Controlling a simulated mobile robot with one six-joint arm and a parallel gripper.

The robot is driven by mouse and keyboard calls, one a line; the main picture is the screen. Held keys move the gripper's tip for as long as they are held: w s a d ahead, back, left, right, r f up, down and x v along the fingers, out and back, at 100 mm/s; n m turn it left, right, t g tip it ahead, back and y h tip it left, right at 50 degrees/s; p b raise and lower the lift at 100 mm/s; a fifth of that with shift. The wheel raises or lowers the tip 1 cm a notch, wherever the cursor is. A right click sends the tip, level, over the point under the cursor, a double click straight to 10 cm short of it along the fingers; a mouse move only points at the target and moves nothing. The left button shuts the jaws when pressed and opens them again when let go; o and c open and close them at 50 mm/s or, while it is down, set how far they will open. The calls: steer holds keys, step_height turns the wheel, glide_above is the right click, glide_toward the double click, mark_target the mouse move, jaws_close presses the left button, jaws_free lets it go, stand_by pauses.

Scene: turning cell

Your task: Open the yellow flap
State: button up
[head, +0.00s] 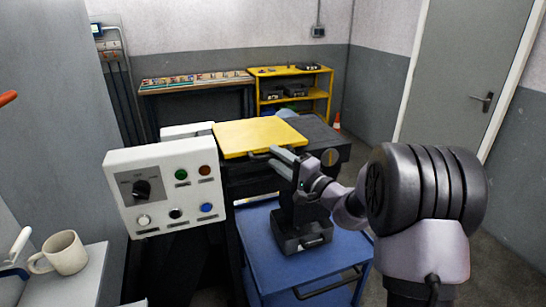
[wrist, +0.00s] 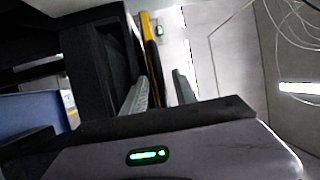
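The yellow flap (head: 258,133) lies flat and level on top of a dark machine body in the head view. A dark handle (head: 258,155) sits at its front edge. My gripper (head: 273,157) is at that front edge, close to the right end of the handle, with its two grey fingers apart. In the wrist view the fingers (wrist: 160,88) stand apart, and the yellow flap (wrist: 149,45) shows edge-on just ahead of the left finger. I cannot tell whether a finger touches the handle.
A white control panel (head: 165,188) with a knob and several buttons stands left of the flap. A blue cart (head: 270,262) with a dark box (head: 303,238) is below my gripper. A mug (head: 64,252) stands at far left. Yellow shelves (head: 325,85) are behind.

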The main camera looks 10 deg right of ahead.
steer(key=shift+x, duration=0.9)
jaws_close()
stand_by(0.8)
